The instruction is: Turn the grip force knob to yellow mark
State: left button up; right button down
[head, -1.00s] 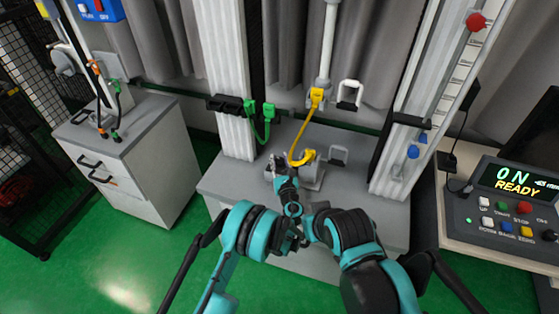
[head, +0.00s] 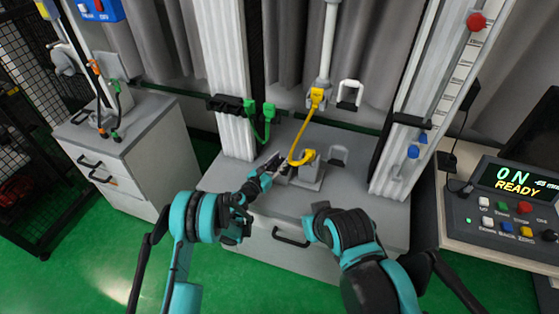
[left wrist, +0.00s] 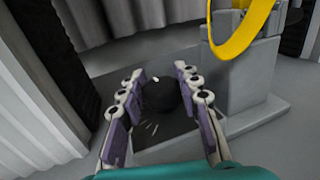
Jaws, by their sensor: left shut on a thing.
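The grip force knob (left wrist: 170,98) shows in the left wrist view as a dark round knob with a small white spot near its far edge. It sits on a dark plate with pale tick marks (left wrist: 152,128) on the near side. My left gripper (left wrist: 160,95) has its purple-padded fingers on both sides of the knob, shut on it. In the head view my left gripper (head: 272,164) reaches the left side of the grey fixture (head: 306,176), where the knob is hidden. I cannot make out a yellow mark on the scale. My right gripper's fingers do not show.
A yellow cable (head: 302,140) loops down to the fixture, close to my left gripper. A green cable (head: 267,125) hangs on the left white column (head: 226,80). A control box (head: 515,190) reading ON READY stands at the right. The grey bench top's front (head: 285,205) is clear.

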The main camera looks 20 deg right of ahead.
aim_at(276, 163)
pick_arm(q)
jog(key=shift+w+m+g+h, duration=0.1)
jog(key=shift+m+g+h, duration=0.4)
jog(key=shift+g, duration=0.4)
jog(key=o, duration=1.2)
jog(key=v, duration=0.7)
jog(key=shift+a+f, duration=0.1)
jog(key=shift+a, duration=0.15)
